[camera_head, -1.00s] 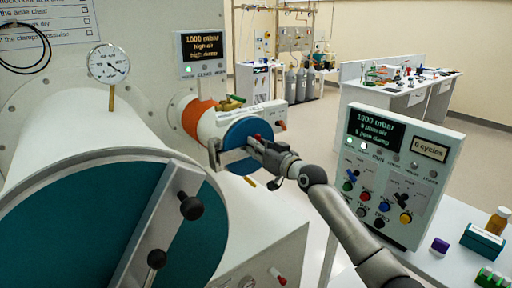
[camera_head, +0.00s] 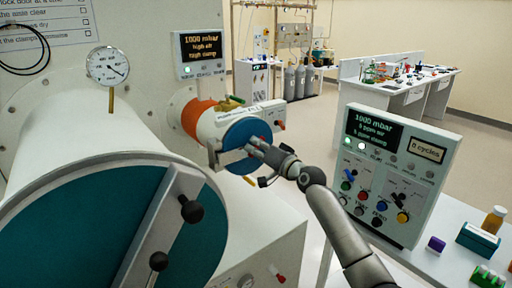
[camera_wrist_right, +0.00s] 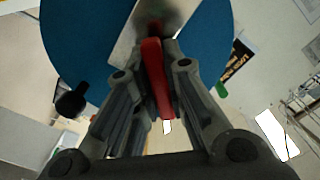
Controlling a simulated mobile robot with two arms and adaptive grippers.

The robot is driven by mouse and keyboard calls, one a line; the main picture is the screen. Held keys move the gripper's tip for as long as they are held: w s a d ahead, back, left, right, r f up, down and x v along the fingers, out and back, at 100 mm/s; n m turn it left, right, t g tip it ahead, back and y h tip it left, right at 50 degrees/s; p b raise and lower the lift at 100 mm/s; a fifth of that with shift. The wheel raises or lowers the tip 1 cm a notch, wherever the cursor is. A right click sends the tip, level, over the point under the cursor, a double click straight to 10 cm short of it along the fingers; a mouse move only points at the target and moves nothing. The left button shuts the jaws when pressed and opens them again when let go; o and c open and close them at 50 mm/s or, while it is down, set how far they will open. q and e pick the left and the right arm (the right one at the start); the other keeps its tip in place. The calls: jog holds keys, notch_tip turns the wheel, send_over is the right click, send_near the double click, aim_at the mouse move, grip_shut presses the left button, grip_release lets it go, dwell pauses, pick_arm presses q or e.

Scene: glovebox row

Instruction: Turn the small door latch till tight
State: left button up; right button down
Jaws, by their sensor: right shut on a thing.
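The small round door (camera_head: 236,132) is a blue disc on the end of the white chamber with an orange band. A metal clamp bar (camera_head: 214,156) crosses it. My right gripper (camera_head: 254,147) is at the door's front, its fingers over the middle of the bar. In the right wrist view, the red latch handle (camera_wrist_right: 157,80) stands between the fingers of the gripper (camera_wrist_right: 153,72), which is shut on it. The blue door (camera_wrist_right: 85,40) and bar (camera_wrist_right: 145,32) lie behind it. The latch is hidden by the gripper in the head view. My left gripper is not in view.
The large teal door (camera_head: 75,240) with its bar and black knobs (camera_head: 191,211) stands at the left. A control panel (camera_head: 392,175) stands on the right bench, with a purple block (camera_head: 436,244) and bottles nearby. A gauge (camera_head: 107,66) is above the large chamber.

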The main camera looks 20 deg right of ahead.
dwell(0.4)
jog(key=c, duration=1.5)
grip_release()
jog(key=shift+s, duration=0.1)
jog(key=v, duration=1.1)
jog(key=shift+s+d, duration=0.15)
jog(key=shift+s, duration=0.25)
